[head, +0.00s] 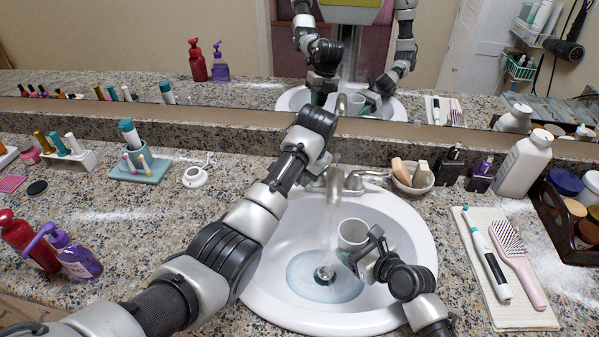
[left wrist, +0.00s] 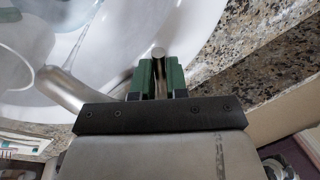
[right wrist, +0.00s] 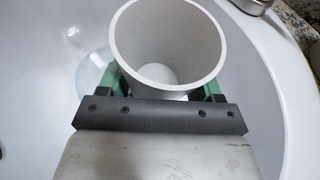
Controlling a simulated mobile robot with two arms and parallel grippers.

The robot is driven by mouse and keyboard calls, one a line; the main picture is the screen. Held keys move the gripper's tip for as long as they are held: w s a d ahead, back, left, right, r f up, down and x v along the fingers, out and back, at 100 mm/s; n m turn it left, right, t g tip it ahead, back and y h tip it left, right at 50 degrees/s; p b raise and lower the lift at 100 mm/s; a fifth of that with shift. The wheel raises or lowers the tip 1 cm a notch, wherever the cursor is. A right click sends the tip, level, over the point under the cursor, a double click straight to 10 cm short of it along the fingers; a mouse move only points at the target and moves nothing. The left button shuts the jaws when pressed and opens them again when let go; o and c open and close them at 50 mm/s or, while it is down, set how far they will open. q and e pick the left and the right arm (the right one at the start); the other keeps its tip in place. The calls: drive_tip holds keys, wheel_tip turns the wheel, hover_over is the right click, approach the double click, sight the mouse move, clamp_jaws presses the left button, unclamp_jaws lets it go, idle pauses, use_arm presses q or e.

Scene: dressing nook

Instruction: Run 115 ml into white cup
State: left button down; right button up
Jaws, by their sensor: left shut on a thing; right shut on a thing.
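The white cup (head: 352,234) is upright in the sink basin, a little right of the spout (head: 333,180). My right gripper (head: 347,257) is shut on the cup's wall; the right wrist view looks into the open cup (right wrist: 168,50), where I see no clear water level. My left gripper (left wrist: 160,78) is shut on the faucet's metal lever (left wrist: 158,52); in the head view my arm hides this grip. A faint water stream (head: 331,215) falls from the spout left of the cup. Bluish water (head: 312,287) lies around the drain.
The white sink (head: 405,225) is set in a granite counter. A soap dish (head: 412,180) and dark bottles stand at its back right. A towel (head: 483,225) with brushes lies at right. Red (head: 28,240) and purple (head: 76,258) pump bottles stand at left.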

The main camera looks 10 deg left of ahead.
use_arm(q)
drive_tip(key=shift+d+r+n, duration=0.15)
drive_tip(key=shift+d+n, duration=0.2)
drive_tip(key=shift+n, duration=0.55)
drive_tip(key=shift+s, duration=0.1)
drive_tip(key=c, duration=1.1)
unclamp_jaws()
drive_tip(key=r, duration=0.2)
drive_tip(key=d+r, duration=0.1)
drive_tip(key=r, duration=0.4)
drive_tip(key=shift+s+d+r, duration=0.1)
drive_tip(key=shift+s+d, duration=0.05)
drive_tip(key=shift+s, duration=0.15)
